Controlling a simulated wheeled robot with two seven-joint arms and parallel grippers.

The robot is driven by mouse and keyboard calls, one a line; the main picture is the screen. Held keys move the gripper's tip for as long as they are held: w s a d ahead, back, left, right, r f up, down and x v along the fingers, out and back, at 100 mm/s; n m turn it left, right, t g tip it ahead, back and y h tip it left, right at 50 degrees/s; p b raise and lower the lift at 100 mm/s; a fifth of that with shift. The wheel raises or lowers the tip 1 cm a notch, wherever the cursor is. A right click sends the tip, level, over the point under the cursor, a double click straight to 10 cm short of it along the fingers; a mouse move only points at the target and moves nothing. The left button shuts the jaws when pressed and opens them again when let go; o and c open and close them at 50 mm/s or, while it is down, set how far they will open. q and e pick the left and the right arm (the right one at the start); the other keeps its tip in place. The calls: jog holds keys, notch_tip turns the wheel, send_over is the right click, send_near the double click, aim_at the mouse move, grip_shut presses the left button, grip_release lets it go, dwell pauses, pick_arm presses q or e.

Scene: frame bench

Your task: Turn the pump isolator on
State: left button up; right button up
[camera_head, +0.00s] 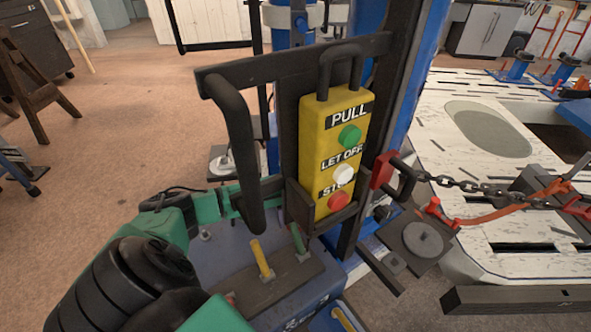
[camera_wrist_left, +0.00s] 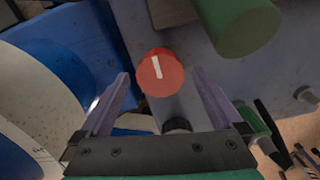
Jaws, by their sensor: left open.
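A round red knob (camera_wrist_left: 160,77) with a white pointer line shows in the left wrist view, and I take it to be the pump isolator. Its line runs nearly upright in the picture, tilted slightly. My left gripper (camera_wrist_left: 161,73) is open, with one finger on each side of the knob and a visible gap on both sides. Whether the fingertips reach the knob's depth is not clear. In the head view my green and black left arm covers the lower left and its fingers are hidden. I cannot make out the knob surely there. My right gripper is not in view.
A yellow control box (camera_head: 312,165) with green, white and red buttons hangs on the post. Yellow (camera_head: 262,258) and green (camera_head: 298,240) levers stand below it. A thick green cylinder (camera_wrist_left: 235,22) lies close beyond the knob in the wrist view. A chain (camera_head: 470,187) runs right.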

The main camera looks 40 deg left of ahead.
pick_arm(q)
jog(key=shift+f, duration=0.45)
